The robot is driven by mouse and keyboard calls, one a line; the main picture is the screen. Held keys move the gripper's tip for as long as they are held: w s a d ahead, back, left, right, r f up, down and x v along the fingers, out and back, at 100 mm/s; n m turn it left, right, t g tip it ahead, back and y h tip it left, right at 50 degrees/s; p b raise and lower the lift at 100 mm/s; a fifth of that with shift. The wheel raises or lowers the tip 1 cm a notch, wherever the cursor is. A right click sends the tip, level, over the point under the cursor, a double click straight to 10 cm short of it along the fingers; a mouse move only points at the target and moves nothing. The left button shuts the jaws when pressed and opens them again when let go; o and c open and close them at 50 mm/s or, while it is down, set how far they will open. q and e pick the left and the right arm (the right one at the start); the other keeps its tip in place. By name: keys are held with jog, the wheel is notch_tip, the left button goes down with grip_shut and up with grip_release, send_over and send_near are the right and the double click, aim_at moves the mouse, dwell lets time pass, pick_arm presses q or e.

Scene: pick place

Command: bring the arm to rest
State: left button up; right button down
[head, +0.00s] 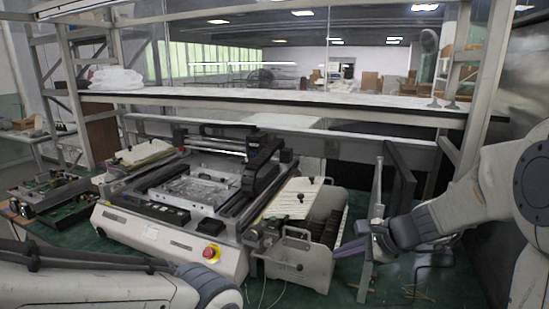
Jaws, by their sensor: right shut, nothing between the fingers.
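My right arm comes in from the right edge. Its gripper (350,248) points left, with purple-tinted fingers that are shut and empty. It is in front of the right end of the bench machine (225,258), close to a thin upright metal plate (375,200). I cannot tell whether it touches that plate. My left arm lies across the lower left corner, and its gripper is out of the picture.
The machine has a red emergency button (211,252) on its front. Circuit boards (60,200) lie at the left. A shelf (280,97) spans the back on metal posts. Loose cables and small yellow bits lie on the green bench top (335,292).

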jog(key=s+a+f+n+g, duration=0.1)
jog(key=s+a+n+g, duration=0.3)
jog(key=s+a+n, duration=0.55)
jog(key=s+a+f+n+g+h, duration=0.1)
jog(key=s+n+h, duration=0.1)
jog(key=s+n, duration=0.6)
jog(key=s+a+f+n+g+h, duration=0.1)
jog(key=s+f+n+h, duration=0.1)
jog(key=s+n, duration=0.6)
jog(key=shift+s+h, duration=0.6)
jog(key=shift+s, duration=0.55)
jog(key=shift+a, duration=0.1)
